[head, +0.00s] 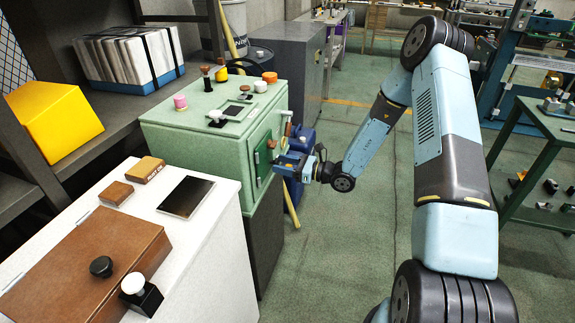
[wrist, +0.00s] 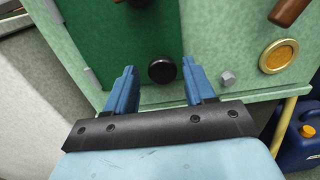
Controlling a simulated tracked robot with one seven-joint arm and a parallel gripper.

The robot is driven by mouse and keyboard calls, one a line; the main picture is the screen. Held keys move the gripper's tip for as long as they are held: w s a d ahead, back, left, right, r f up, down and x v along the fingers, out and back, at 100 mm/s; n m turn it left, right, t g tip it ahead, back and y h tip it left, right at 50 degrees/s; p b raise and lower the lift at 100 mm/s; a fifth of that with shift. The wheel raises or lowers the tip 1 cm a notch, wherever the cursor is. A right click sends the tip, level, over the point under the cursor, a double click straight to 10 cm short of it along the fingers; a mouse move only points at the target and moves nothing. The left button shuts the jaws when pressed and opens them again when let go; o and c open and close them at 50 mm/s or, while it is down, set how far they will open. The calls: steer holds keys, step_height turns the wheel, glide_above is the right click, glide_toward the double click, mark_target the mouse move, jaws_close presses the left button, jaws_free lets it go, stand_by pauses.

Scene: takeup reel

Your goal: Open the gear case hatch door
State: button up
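The pale green gear case (head: 212,127) stands left of centre in the head view. Its dark green hatch door (head: 261,160) is on the front face and appears shut. In the wrist view the door (wrist: 105,42) fills the upper left, with a round black knob (wrist: 162,71) near its lower right corner. My gripper (wrist: 158,76) is open, with one blue finger on each side of the knob in that view. Whether the fingers reach around it or touch it, I cannot tell. In the head view my gripper (head: 278,162) is close to the door and hides part of it.
Brown handles (wrist: 288,10) and a round gold disc (wrist: 278,55) are on the case front, right of the door. A blue jug (wrist: 300,135) stands low at the right. A white cabinet (head: 205,240) stands left of the case.

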steer(key=shift+s, duration=0.1)
jaws_close()
steer(key=shift+a, duration=0.1)
